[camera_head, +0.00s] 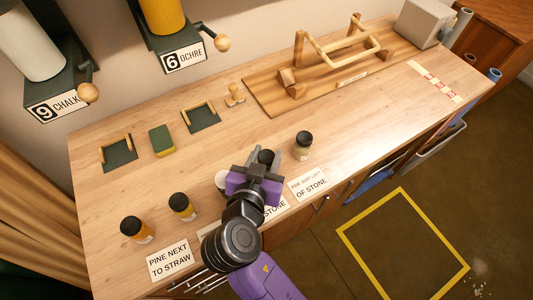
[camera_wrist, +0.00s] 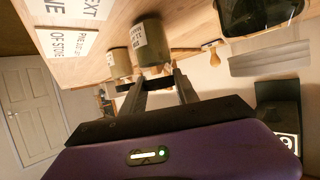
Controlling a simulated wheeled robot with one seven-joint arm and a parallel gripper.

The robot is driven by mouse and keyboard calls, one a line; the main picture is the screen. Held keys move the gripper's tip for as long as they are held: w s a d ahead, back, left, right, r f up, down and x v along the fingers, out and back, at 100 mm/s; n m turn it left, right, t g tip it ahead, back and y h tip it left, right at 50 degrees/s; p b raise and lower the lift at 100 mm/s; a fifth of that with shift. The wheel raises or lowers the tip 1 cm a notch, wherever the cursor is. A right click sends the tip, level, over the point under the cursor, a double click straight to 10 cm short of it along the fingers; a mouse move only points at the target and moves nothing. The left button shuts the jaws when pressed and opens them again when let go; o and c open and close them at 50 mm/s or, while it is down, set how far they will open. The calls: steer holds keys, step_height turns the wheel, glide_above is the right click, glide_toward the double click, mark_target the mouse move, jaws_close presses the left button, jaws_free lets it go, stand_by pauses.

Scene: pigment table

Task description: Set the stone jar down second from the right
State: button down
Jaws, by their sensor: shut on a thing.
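My gripper (camera_head: 262,165) is over the front of the table, shut on a jar. In the head view only the held jar's dark lid (camera_head: 266,156) shows; my arm hides the rest. In the wrist view the held jar (camera_wrist: 150,45) is greyish-olive with a white label I cannot read. I cannot tell whether it touches the table. A dark-lidded beige jar (camera_head: 303,147) stands just to its right, probably the second jar (camera_wrist: 118,63) in the wrist view. An orange jar (camera_head: 138,231) and a yellow jar (camera_head: 182,208) stand at the left of the front row.
A white round thing (camera_head: 221,179) is beside my wrist. A green sponge (camera_head: 161,140) and a wooden rack (camera_head: 335,60) stand behind. The table's middle is mostly clear.

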steer(key=shift+f, duration=0.1)
steer(key=c, duration=0.9)
jaws_free()
steer(key=shift+r, duration=0.2)
steer(key=shift+s+a, duration=0.15)
steer(key=shift+s, duration=0.2)
steer(key=b+v, duration=0.2)
steer(key=v, duration=0.9)
steer(key=shift+s+r, duration=0.1)
steer(key=shift+r, duration=0.05)
